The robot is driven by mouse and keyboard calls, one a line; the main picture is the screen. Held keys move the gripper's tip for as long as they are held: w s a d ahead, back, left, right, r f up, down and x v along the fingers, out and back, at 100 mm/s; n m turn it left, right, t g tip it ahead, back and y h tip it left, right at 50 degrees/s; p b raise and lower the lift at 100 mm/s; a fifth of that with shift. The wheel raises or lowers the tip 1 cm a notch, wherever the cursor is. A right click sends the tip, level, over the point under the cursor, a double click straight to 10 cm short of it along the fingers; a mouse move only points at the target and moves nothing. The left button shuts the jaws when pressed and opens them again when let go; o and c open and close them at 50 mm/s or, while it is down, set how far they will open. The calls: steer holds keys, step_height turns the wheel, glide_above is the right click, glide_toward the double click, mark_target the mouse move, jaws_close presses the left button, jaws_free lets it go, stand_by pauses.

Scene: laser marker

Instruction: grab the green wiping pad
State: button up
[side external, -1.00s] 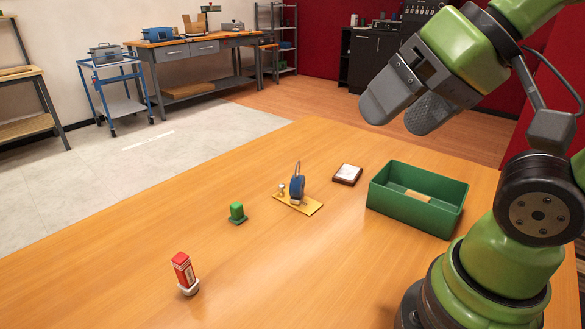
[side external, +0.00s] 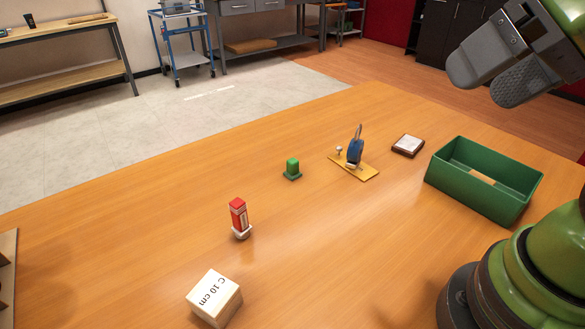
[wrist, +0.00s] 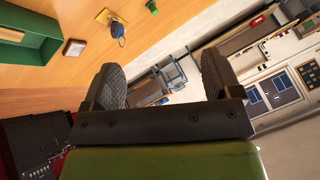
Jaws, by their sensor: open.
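The green wiping pad (side external: 292,169) is a small upright green block on a darker green base. It stands on the wooden table, left of the yellow plate with the blue part. In the wrist view the green pad (wrist: 152,7) shows small at the top edge. My gripper (side external: 497,82) is open and empty, high at the upper right and well away from the pad. In the wrist view my gripper (wrist: 162,78) has its two dark fingers spread with nothing between them.
A yellow plate with a blue part (side external: 355,160), a small dark-framed white pad (side external: 408,145) and a green bin (side external: 503,207) lie right of the pad. A red and white bottle-like piece (side external: 239,218) and a block marked "C 10 cm" (side external: 215,297) stand nearer. Table around the pad is clear.

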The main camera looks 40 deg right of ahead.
steer(key=c, duration=0.5)
steer(key=shift+c, duration=0.2)
steer(key=n+g+h, duration=0.2)
steer(key=n, duration=0.1)
glide_above(296, 166)
steer(key=s, duration=0.6)
step_height(296, 166, down, 14)
steer(key=shift+n+g, duration=0.4)
steer(key=shift+n, duration=0.3)
steer(key=x, duration=1.2)
steer(key=shift+s+d+f, duration=0.1)
steer(key=shift+s+d, duration=0.15)
steer(key=shift+a+x, duration=0.15)
steer(key=shift+x, duration=1.25)
steer(key=shift+a+x, duration=0.1)
steer(key=shift+x, duration=1.3)
